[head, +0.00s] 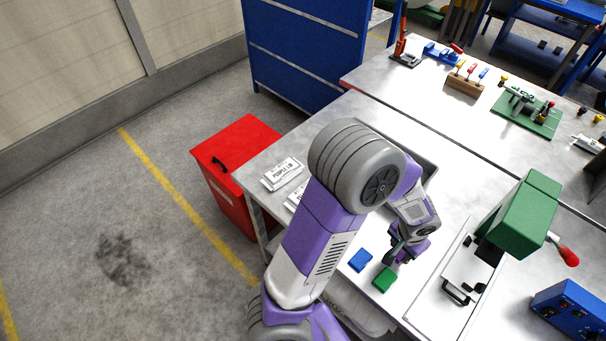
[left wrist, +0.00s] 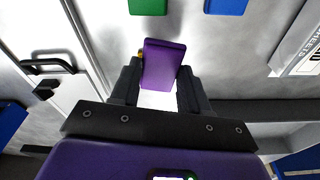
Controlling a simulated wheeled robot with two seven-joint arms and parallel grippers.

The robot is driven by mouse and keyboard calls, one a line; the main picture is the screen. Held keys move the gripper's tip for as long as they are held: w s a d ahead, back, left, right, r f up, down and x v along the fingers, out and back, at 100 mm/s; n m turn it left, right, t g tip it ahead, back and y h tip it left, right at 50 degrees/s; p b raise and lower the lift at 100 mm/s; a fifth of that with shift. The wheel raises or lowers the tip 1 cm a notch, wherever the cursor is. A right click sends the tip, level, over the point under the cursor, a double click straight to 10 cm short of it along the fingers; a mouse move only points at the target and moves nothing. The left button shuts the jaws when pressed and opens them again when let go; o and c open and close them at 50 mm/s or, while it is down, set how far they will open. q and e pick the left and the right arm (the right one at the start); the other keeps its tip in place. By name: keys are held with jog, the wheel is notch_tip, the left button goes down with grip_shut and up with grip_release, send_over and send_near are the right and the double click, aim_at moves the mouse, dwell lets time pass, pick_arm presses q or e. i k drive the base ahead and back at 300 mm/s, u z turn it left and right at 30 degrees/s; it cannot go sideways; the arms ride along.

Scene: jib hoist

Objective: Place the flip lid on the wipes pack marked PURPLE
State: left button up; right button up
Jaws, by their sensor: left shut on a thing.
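My left gripper (head: 395,254) is over the table, with its fingers seen in the left wrist view (left wrist: 158,85). It is shut on a purple flip lid (left wrist: 163,62), a flat rectangular piece between the fingers. In the head view the gripper hides most of that lid. A white wipes pack (head: 282,173) lies at the table's left end; its label is small but seems to read PURPLE LID. A second white pack (head: 296,197) beside it is mostly hidden by my left arm. My right gripper is not in view.
A blue lid (head: 360,260) and a green lid (head: 383,279) lie on the table near the gripper. A white board with black handles (head: 457,291) and a green machine (head: 522,215) stand to the right. A red cabinet (head: 237,165) is beyond the left end.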

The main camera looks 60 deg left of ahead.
aim_at(282, 170)
jog(key=k, duration=0.5)
jog(key=z, duration=2.55)
jog(key=k, duration=1.9)
jog(key=u, duration=1.95)
